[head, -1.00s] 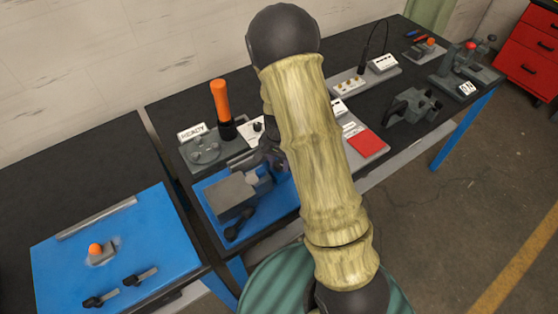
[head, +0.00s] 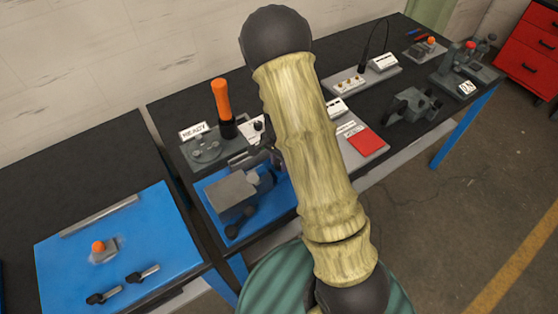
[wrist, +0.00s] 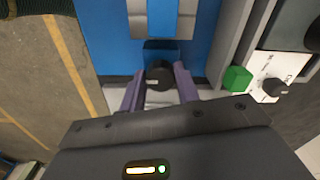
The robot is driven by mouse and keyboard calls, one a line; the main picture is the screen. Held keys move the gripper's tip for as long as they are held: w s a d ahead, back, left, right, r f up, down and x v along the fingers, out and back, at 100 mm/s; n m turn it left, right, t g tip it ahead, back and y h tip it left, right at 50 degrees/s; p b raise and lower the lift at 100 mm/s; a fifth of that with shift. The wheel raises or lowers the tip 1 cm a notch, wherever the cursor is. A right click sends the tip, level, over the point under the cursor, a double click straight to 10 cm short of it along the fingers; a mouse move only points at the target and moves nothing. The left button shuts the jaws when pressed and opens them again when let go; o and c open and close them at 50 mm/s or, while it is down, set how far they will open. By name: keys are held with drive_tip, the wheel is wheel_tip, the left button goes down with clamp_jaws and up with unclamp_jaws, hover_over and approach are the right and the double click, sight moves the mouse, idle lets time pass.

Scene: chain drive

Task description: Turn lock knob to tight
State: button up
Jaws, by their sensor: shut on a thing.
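In the wrist view a round black knob (wrist: 159,73) with a small pale mark sits between the purple fingers of my gripper (wrist: 159,88). The fingers are closed on its two sides, and it appears to be the lock knob. It stands at the edge of a blue plate (wrist: 110,45), near a grey block. I cannot read its mark or tell how tight it is. In the head view my arm hides most of the gripper and the knob, beside the grey vise-like block (head: 238,192).
A green block (wrist: 237,78) and a white panel with another black knob (wrist: 274,87) lie close to the right of my gripper in the wrist view. An orange-handled lever (head: 222,105) stands by the READY sign (head: 193,131). A red pad (head: 367,142) lies right of my arm.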

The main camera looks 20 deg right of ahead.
drive_tip(key=o, duration=1)
drive_tip(key=shift+c, duration=0.2)
wheel_tip(320, 180, up, 17)
drive_tip(key=b, duration=0.1)
drive_tip(key=shift+r, duration=0.2)
drive_tip(key=s+n+t, duration=0.2)
drive_tip(key=s+n, duration=0.9)
drive_tip(key=s, duration=0.3)
drive_tip(key=shift+f+n+t, duration=0.3)
drive_tip(key=shift+f, duration=0.15)
drive_tip(key=shift+s+d, duration=0.1)
